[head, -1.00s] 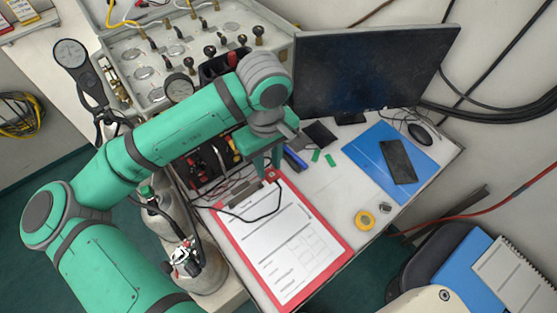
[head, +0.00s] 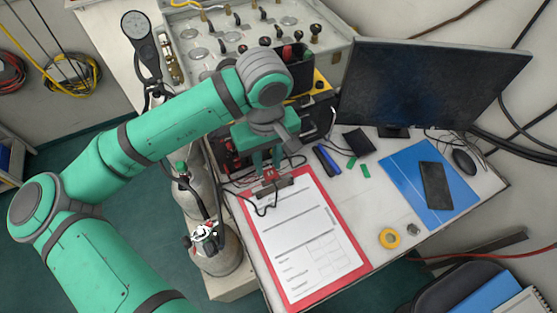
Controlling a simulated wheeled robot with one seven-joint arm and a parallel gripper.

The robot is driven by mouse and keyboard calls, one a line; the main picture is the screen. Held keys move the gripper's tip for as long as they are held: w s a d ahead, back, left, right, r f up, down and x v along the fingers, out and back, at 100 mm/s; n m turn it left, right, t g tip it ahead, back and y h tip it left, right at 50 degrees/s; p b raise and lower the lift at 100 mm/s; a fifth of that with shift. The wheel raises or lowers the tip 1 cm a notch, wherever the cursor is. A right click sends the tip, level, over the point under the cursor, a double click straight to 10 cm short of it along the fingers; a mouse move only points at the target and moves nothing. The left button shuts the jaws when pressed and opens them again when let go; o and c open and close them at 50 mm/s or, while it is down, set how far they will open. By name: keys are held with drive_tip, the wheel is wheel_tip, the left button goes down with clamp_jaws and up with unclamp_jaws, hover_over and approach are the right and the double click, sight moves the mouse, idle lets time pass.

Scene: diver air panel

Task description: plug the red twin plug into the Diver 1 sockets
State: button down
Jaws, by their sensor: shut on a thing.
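My gripper (head: 268,166) points down over the top end of the clipboard, at the near left part of the desk. Its fingers are shut on a small red piece, the red twin plug (head: 270,175), which shows only in part at the fingertips. A thin black cable (head: 262,210) loops over the clipboard's top edge below it. A black box with red parts (head: 228,150) stands just left of and behind my gripper, partly covered by my arm. I cannot make out the Diver 1 sockets.
A red clipboard (head: 349,246) with paper lies below my gripper. A grey valve panel (head: 200,32) stands at the back and a monitor (head: 430,90) at the right. A blue marker (head: 327,160), black pouch (head: 359,141) and yellow tape roll (head: 389,238) lie on the desk. Gas cylinders (head: 216,255) stand left.

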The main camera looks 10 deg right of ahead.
sight(233, 146)
drive_tip(key=w+a, duration=0.6)
drive_tip(key=shift+w+a+r, duration=0.2)
drive_tip(key=shift+w+a, duration=0.05)
drive_tip(key=shift+a, duration=0.15)
idle(0.6)
idle(1.0)
drive_tip(key=shift+w+a+r, duration=0.1)
drive_tip(key=shift+w+a, duration=0.05)
drive_tip(key=shift+w, duration=0.35)
drive_tip(key=shift+w+a+r, duration=0.1)
drive_tip(key=shift+w+a, duration=0.05)
drive_tip(key=shift+w, duration=0.35)
idle(2.1)
drive_tip(key=c, duration=1.3)
unclamp_jaws()
drive_tip(key=shift+d+f, duration=0.1)
drive_tip(key=shift+f, duration=0.05)
drive_tip(key=shift+c, duration=0.2)
drive_tip(key=shift+w, duration=0.1)
